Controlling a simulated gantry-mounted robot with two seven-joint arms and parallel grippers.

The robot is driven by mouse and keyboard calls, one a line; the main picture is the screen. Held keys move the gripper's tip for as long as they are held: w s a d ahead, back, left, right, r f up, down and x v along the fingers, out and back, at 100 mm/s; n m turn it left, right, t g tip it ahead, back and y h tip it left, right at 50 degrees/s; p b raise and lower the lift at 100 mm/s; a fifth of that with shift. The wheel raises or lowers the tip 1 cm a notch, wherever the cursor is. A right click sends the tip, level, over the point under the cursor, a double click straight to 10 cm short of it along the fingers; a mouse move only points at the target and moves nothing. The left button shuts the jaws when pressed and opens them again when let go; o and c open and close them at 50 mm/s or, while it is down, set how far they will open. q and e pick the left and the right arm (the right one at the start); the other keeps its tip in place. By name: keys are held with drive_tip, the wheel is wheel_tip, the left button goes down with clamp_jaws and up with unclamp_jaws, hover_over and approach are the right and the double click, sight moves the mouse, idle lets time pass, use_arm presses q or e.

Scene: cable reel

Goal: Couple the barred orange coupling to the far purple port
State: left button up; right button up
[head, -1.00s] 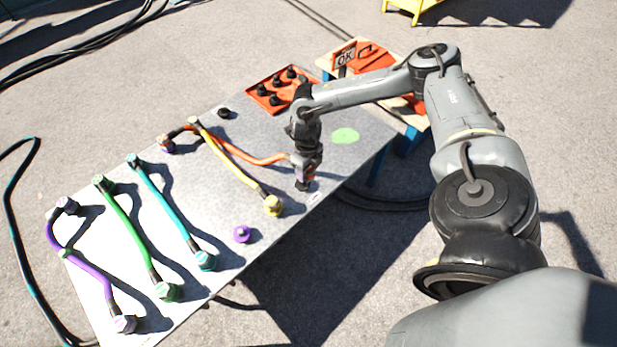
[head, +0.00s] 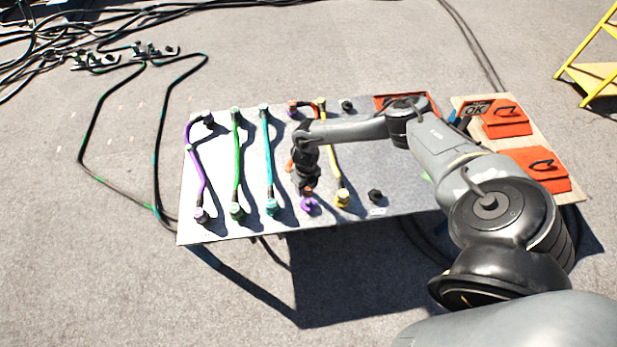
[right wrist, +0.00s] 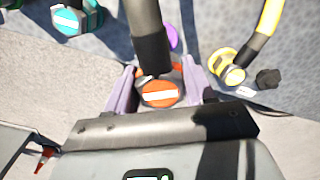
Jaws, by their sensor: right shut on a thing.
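My right gripper (head: 306,184) is shut on the orange coupling. In the right wrist view the coupling (right wrist: 160,93), with a white bar on its face, sits between the two fingers (right wrist: 160,88), its dark cable sleeve rising from it. A purple port (head: 309,204) is on the panel's near edge, just below the gripper in the head view. In the right wrist view the purple port (right wrist: 172,38) is partly hidden behind the sleeve, and the coupling looks apart from it. My arm hides most of the orange cable. My left gripper is not in view.
On the panel (head: 395,180), green (head: 236,165), teal (head: 269,160) and purple (head: 197,165) cables lie left of the gripper. A yellow cable (head: 335,160) is close on its right. A bare black port (head: 375,195) stands further right. Orange covers (head: 505,120) lie on a side table.

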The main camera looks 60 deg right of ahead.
sight(307, 201)
drive_tip(key=shift+d+f+b, duration=0.1)
drive_tip(key=shift+f+b, duration=0.2)
drive_tip(key=shift+f, duration=0.05)
wheel_tip(307, 201, down, 2)
drive_tip(key=shift+s+b, duration=0.1)
drive_tip(key=shift+b, duration=0.8)
wheel_tip(307, 201, down, 4)
drive_tip(key=b, duration=0.4)
drive_tip(key=shift+f, duration=0.2)
drive_tip(key=shift+f+b, duration=0.65)
drive_tip(key=shift+f, duration=0.15)
drive_tip(key=shift+f, duration=0.45)
drive_tip(key=o, duration=1.2)
drive_tip(key=shift+o, duration=0.2)
